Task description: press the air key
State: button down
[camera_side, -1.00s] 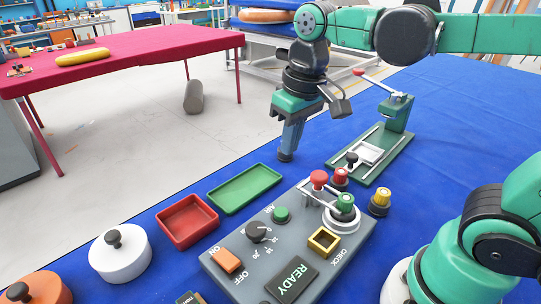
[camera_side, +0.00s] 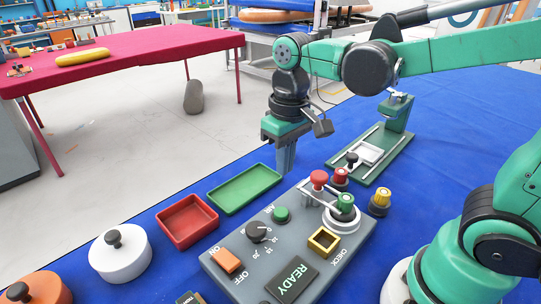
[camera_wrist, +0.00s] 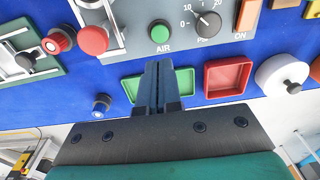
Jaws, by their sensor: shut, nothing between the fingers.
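The air key is a round green button (camera_side: 281,214) on the grey control panel (camera_side: 233,258), beside the black dial (camera_side: 257,232). In the wrist view the green button (camera_wrist: 160,34) sits above the word AIR, beyond my fingertips. My gripper (camera_side: 287,172) is shut and empty, pointing down above the blue cloth near the green tray, behind the panel and apart from the button. In the wrist view the closed fingers of my gripper (camera_wrist: 158,64) lie in front of the green tray and hide its middle.
A green tray (camera_side: 271,202) and a red tray (camera_side: 188,238) lie beside the panel. A red knob (camera_side: 319,178) and a lever with a green knob (camera_side: 345,203) stand on the panel's far end. A green fixture (camera_side: 398,140) stands behind them.

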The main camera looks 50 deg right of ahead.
aim_at(281, 212)
notch_tip(281, 212, down, 9)
jog(key=shift+w+a+f, duration=0.1)
jog(key=shift+f, duration=0.05)
dwell(0.4)
jog(key=shift+f, duration=1)
jog(key=shift+r, duration=0.1)
notch_tip(281, 212, up, 14)
dwell(0.4)
dwell(0.5)
